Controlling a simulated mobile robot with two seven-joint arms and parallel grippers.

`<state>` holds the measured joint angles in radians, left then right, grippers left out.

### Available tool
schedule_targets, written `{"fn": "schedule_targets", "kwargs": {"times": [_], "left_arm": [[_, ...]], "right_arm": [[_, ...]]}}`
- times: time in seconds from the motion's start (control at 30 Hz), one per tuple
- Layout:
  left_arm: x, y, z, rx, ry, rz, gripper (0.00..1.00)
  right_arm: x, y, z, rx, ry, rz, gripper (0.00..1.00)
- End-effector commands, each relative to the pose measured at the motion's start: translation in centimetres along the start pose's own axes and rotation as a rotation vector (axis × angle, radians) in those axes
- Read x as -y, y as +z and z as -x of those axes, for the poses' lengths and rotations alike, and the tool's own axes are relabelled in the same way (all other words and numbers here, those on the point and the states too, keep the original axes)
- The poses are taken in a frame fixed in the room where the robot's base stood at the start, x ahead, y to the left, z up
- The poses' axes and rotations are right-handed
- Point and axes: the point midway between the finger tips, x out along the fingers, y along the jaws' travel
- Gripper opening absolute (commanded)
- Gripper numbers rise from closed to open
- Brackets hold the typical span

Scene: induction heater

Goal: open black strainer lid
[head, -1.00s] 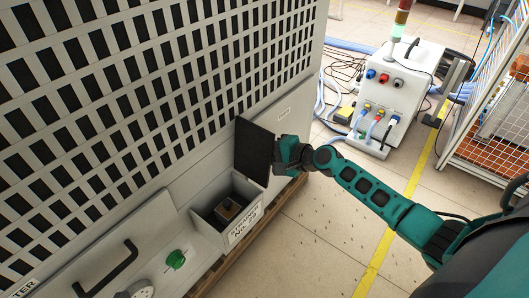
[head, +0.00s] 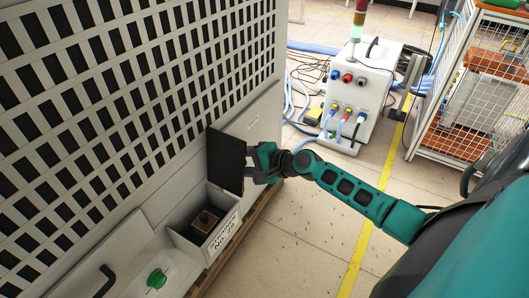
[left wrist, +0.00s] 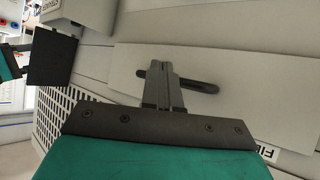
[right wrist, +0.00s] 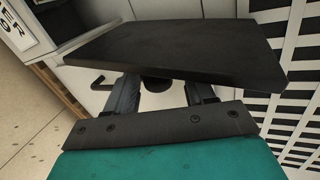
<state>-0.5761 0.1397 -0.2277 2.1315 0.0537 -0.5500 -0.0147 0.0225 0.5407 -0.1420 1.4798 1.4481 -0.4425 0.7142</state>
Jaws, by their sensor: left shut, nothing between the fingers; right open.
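The black strainer lid (head: 226,160) stands raised, close to upright, at the back of the grey strainer box (head: 222,240). The box is open on top, with a small dark block (head: 205,221) inside. My right gripper (head: 262,165) is at the lid's right edge. In the right wrist view the lid (right wrist: 180,48) spans the space in front of my open right gripper (right wrist: 163,88), overlapping the fingertips; I cannot tell if they touch. My left gripper (left wrist: 160,66) is shut and empty, in front of a black handle (left wrist: 205,86). The lid (left wrist: 52,58) also shows there.
A grey machine with a slotted grille (head: 130,100) fills the left. A green knob (head: 156,279) and the black handle (head: 105,281) are near the box. A white control box (head: 350,95) with cables and a wire-mesh rack (head: 455,125) stand behind.

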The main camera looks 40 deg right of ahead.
Motion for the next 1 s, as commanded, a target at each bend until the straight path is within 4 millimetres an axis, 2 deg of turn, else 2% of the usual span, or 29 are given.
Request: {"fn": "schedule_targets", "kwargs": {"times": [0.03,0.2,0.5,0.7,1.0], "left_arm": [[0.0,-0.4,0.2,-0.002,-0.002,-0.001,0.00],[0.2,-0.4,0.4,0.004,-0.008,-0.002,0.00],[0.5,-0.4,0.7,0.002,-0.014,-0.007,0.00],[0.5,-0.3,0.8,0.006,-0.014,-0.006,0.00],[0.5,-0.1,0.8,0.009,-0.014,-0.006,0.00]], "right_arm": [[0.1,0.0,1.2,0.000,0.002,0.000,0.54],[0.1,0.0,4.7,-0.001,0.003,-0.001,0.54],[0.1,0.0,9.3,-0.002,-0.001,0.000,0.54],[0.1,0.0,10.5,-0.001,-0.002,0.001,0.54],[0.2,0.0,10.6,-0.001,-0.003,0.001,0.54]]}}
